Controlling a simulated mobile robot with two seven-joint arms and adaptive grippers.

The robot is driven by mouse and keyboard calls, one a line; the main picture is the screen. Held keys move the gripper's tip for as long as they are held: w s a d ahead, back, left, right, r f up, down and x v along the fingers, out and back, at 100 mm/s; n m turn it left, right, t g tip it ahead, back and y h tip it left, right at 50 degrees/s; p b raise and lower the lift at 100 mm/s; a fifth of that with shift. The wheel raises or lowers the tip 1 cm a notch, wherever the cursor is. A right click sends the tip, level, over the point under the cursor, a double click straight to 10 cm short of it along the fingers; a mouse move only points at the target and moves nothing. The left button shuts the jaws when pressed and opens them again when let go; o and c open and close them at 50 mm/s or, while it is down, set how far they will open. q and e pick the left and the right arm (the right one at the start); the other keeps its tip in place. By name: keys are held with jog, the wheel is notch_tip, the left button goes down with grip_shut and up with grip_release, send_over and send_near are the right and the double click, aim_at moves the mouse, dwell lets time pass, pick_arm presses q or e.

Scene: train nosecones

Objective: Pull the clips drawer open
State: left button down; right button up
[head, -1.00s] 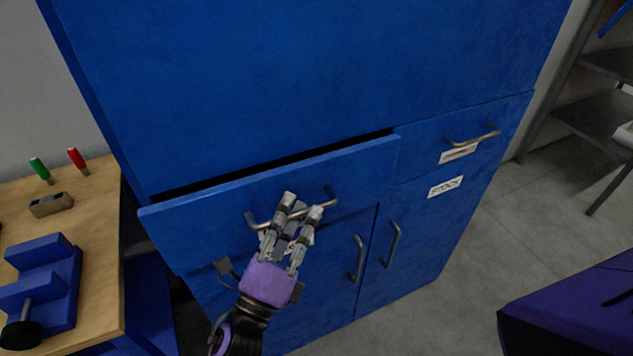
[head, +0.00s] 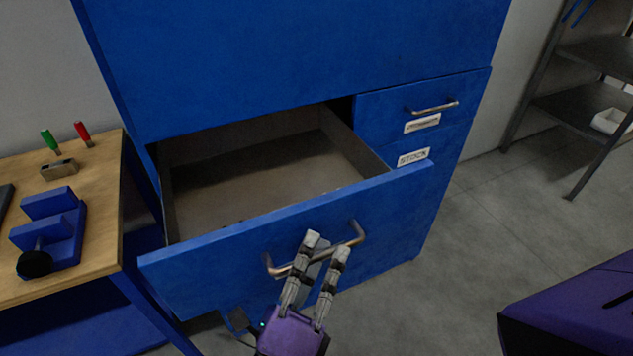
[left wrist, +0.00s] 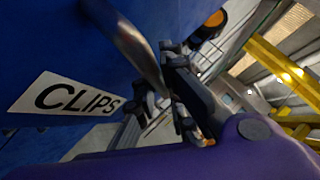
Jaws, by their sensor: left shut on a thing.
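The clips drawer (head: 215,262) of the blue cabinet stands well open in the head view, with its brown inside showing. Its label, reading CLIPS (left wrist: 72,101), shows on the blue front in the left wrist view. The drawer's metal bar handle (head: 352,240) also shows in the left wrist view (left wrist: 133,45). My left gripper (head: 326,250) is shut on the handle, its fingers around the bar near the middle. The label is hidden in the head view. My right gripper is not in view.
A wooden bench (head: 90,235) with a blue vise (head: 60,228) and red and green tools stands left of the drawer. A shut drawer (head: 385,120) is to the right. A purple-topped object (head: 580,305) is at lower right. Grey floor lies between.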

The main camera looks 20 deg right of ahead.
pick_arm(q)
jog(key=shift+s+f, duration=0.1)
jog(key=shift+s, duration=1.05)
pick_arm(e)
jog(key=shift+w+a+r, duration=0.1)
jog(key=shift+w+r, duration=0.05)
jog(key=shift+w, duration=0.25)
pick_arm(q)
jog(key=c, duration=2.1)
grip_release()
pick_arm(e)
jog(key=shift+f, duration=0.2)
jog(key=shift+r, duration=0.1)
pick_arm(q)
jog(key=v, duration=1.2)
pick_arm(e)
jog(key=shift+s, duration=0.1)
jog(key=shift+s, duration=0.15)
